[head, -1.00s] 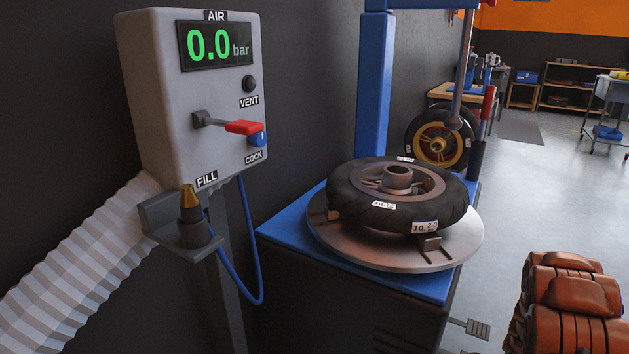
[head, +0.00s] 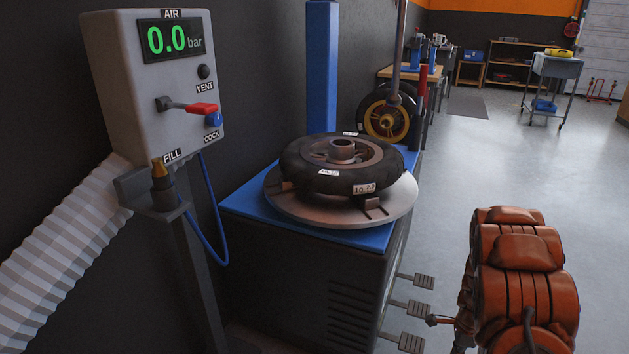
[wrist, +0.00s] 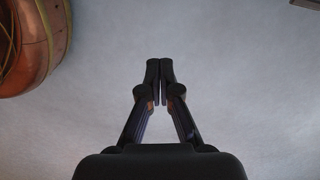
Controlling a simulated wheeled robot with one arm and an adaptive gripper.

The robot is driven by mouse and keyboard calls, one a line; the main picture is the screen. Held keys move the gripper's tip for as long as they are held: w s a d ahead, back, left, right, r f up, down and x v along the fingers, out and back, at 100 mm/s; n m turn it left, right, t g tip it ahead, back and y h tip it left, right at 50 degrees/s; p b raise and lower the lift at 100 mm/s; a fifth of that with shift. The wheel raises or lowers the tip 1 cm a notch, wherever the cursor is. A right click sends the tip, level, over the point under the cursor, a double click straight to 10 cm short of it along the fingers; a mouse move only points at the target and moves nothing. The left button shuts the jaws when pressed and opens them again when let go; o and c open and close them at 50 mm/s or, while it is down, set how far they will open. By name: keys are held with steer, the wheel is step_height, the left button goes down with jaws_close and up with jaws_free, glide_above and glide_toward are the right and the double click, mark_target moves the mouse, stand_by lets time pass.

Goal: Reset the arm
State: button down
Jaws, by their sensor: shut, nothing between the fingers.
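My gripper (wrist: 160,64) shows in the wrist view, its two dark fingers together at the tips with nothing between them. Behind the fingers is only pale grey floor (wrist: 245,90). The gripper touches nothing that I can see. I cannot make out the gripper in the head view.
The grey air panel (head: 150,110) reads 0.0 bar at the left. A tyre (head: 300,175) lies flat on the round plate (head: 290,212) of the blue-topped tyre machine. Foot pedals (head: 410,308) stick out low. A copper-coloured rounded thing (wrist: 50,45) edges the wrist view.

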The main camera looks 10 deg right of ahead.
steer(key=s+a+r+n+p, duration=0.1)
steer(key=a+r+n+p, duration=0.45)
steer(key=r, duration=0.75)
steer(key=s+a+r+n+p, duration=0.2)
steer(key=a+r+p, duration=0.5)
steer(key=r, duration=0.6)
steer(key=s+a+r+n+p, duration=0.1)
steer(key=a+r+n+p, duration=0.5)
steer(key=r, duration=0.7)
steer(key=s+a+r+n+p, duration=0.3)
steer(key=s+a+r+p, duration=0.1)
steer(key=r, duration=0.4)
steer(key=s+a+r+n+g+p, duration=0.1)
steer(key=s+a+r+n+p, duration=0.3)
steer(key=s+r, duration=0.5)
steer(key=s+a+r+n+p, duration=0.3)
steer(key=s+a+r+p, duration=0.3)
steer(key=r+p, duration=0.1)
steer(key=shift+s+r+g, duration=0.2)
steer(key=shift+r+g, duration=0.2)
steer(key=shift+r, duration=0.45)
steer(key=shift+a, duration=0.1)
